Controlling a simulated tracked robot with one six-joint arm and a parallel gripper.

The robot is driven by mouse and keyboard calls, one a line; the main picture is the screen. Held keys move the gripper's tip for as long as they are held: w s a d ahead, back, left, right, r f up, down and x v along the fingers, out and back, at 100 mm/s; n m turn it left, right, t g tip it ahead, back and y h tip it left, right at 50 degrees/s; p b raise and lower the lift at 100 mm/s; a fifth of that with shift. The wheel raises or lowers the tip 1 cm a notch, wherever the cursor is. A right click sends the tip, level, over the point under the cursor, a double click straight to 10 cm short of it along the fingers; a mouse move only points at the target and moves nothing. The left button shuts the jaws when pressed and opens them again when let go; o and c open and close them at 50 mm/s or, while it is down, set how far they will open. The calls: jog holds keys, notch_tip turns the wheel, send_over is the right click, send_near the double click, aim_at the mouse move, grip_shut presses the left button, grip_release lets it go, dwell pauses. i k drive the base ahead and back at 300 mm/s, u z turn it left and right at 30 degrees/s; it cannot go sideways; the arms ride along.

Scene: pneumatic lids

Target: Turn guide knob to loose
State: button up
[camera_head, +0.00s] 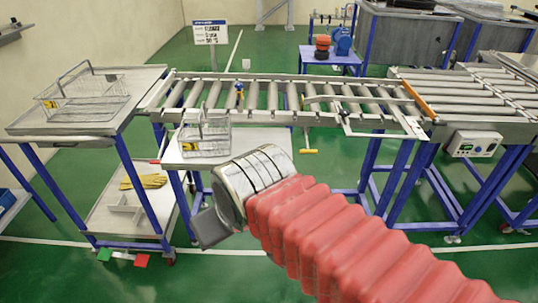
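The arm's red bellows sleeve and silver wrist fill the lower middle of the head view. A dark grey block at the wrist's lower left seems to be part of my gripper (208,228). Its fingers cannot be made out, so its opening is unclear. It is in front of the roller conveyor (270,98), low in the picture and apart from it. A small blue and yellow part (239,87) stands on the conveyor, possibly a knob. A pale guide rail (360,98) crosses the rollers at right, with a bracket on the front edge. Which part is the guide knob cannot be told.
A wire basket (205,133) stands on a small table before the conveyor. Another wire basket (85,95) is on the left cart, with yellow gloves (145,181) on its lower shelf. A control box (474,144) hangs at right. Green floor shows in front.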

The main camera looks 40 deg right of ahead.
aim_at(344, 113)
jog(key=z, duration=1.4)
jog(key=i, duration=1.2)
jog(key=z, duration=0.45)
